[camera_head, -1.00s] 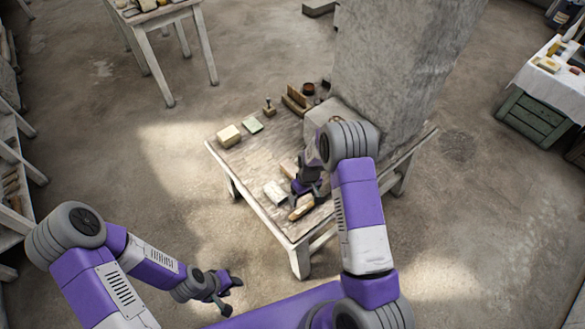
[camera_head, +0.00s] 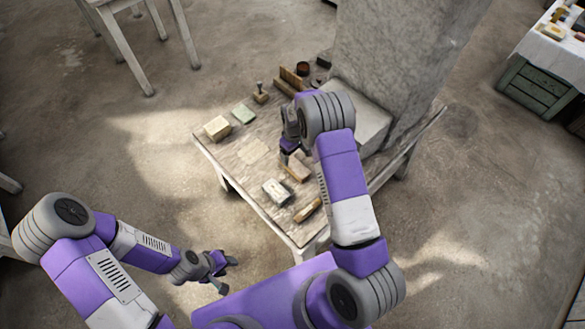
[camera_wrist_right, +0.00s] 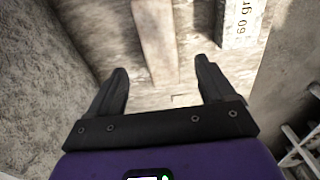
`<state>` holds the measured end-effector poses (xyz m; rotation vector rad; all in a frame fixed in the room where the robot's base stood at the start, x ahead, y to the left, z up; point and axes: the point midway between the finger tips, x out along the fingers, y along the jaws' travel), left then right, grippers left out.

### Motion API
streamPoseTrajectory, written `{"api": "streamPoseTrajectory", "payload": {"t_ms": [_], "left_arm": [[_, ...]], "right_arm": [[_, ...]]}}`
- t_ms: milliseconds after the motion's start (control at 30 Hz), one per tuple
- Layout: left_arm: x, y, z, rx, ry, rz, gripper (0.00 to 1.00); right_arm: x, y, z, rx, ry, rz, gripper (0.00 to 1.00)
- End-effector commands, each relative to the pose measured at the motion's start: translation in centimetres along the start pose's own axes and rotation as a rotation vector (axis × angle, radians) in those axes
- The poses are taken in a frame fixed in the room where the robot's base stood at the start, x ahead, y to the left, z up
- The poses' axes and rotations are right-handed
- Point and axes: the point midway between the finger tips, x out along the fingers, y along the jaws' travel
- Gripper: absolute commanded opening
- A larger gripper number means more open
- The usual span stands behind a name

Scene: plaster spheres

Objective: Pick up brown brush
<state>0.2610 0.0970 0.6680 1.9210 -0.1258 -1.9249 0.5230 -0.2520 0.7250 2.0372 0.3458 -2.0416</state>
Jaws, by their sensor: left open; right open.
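A long tan-brown piece (camera_head: 307,210), possibly the brown brush, lies near the table's front corner. A brown wooden block (camera_head: 299,168) lies farther back, partly hidden by my right gripper (camera_head: 289,156); I cannot tell which is the brush. My right gripper is open and points down at the table. In the right wrist view a wooden bar (camera_wrist_right: 155,40) runs between and beyond its open fingers (camera_wrist_right: 161,68), with nothing clasped. My left gripper (camera_head: 228,274) is open and empty, off the table's front left side.
A grey-white block (camera_head: 276,192), marked "60 gr" in the wrist view (camera_wrist_right: 240,22), lies near the brown pieces. A cream block (camera_head: 217,128), green pad (camera_head: 243,113) and small knobbed tool (camera_head: 261,94) stand farther left. A large grey plaster mass (camera_head: 395,60) blocks the table's back right.

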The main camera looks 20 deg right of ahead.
Motion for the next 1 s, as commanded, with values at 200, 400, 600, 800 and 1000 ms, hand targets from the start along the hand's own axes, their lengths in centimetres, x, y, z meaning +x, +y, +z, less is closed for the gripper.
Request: {"api": "streamPoseTrajectory", "payload": {"t_ms": [200, 400, 600, 800, 1000], "left_arm": [[0.7, -0.2, -0.1, 0.000, 0.000, 0.000, 0.43], [1.2, -0.4, -0.1, 0.001, 0.001, 0.000, 0.43], [2.0, -0.8, -0.1, 0.000, 0.001, 0.000, 0.43], [2.0, -0.8, -0.1, 0.000, 0.001, 0.000, 0.43], [2.0, -0.7, -0.1, 0.000, 0.001, 0.000, 0.43]], "right_arm": [[2.3, 0.0, 0.0, 0.000, 0.000, 0.000, 0.83], [4.1, 0.0, 0.1, 0.001, -0.001, 0.000, 0.83], [7.2, 0.0, 0.2, 0.000, -0.002, -0.001, 0.83], [7.7, 0.0, 0.1, 0.001, 0.001, 0.000, 0.83], [7.7, 0.0, 0.1, 0.001, 0.001, 0.000, 0.65]]}}
